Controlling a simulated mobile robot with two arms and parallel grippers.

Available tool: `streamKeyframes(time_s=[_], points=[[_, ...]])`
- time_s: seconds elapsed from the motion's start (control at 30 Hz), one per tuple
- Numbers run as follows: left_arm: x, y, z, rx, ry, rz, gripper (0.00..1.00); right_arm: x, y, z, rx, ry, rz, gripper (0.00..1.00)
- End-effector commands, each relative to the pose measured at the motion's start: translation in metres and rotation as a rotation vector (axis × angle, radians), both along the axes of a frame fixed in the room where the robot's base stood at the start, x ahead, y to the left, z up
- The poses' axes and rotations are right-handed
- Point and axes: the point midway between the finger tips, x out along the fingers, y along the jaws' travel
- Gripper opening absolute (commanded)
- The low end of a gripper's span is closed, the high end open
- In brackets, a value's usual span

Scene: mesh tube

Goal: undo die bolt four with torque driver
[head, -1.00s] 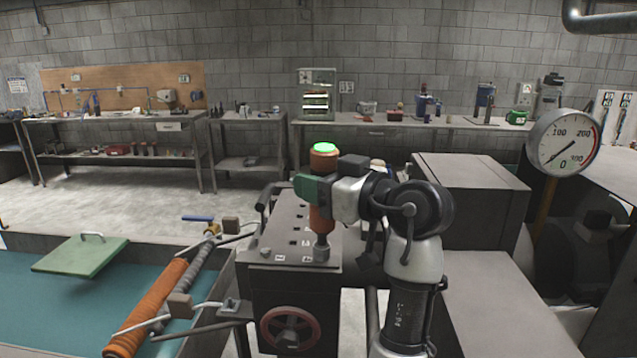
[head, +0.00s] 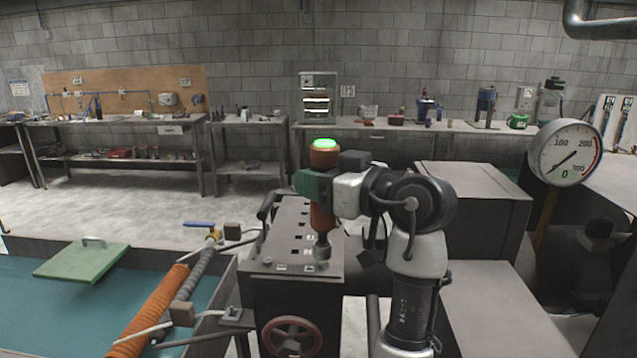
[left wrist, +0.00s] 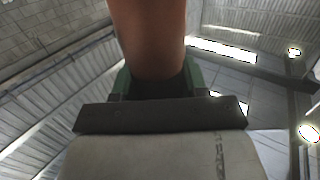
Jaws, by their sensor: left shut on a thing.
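The torque driver (head: 325,160) is orange-red with a lit green top and a grey lower end. It stands upright over the front right corner of the dark die block (head: 290,228). Its lower end meets a grey fitting there; the bolt under it is hidden, and I cannot tell if it is fully seated. My left gripper (head: 317,186), with green fingers, is shut around the driver's body. In the left wrist view, the driver (left wrist: 158,40) rises between the green fingers. The block's top has several dark slots and small marked plates. My right gripper is not in view.
A red handwheel (head: 291,338) is on the block's front. An orange hose (head: 150,310) and a blue-handled valve (head: 200,224) lie to the left, by a teal-bottomed tank with a green lid (head: 82,260). A dial gauge (head: 566,152) and grey housings stand at right.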

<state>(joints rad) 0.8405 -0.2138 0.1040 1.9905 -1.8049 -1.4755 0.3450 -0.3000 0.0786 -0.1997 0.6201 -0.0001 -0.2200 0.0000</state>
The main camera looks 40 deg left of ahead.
Motion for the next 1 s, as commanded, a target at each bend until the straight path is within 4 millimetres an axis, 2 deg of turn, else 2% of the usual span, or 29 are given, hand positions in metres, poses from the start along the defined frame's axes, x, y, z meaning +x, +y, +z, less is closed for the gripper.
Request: streamKeyframes(time_s=[0.03, 0.53, 1.0], points=[[0.000, 0.000, 0.007, 0.003, -0.003, -0.001, 0.11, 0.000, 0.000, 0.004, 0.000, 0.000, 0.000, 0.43], [0.000, 0.000, 0.036, 0.006, -0.007, -0.001, 0.11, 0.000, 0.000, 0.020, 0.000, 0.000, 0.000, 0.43], [0.000, 0.000, 0.038, 0.006, -0.006, -0.002, 0.11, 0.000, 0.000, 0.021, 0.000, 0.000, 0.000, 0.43]])
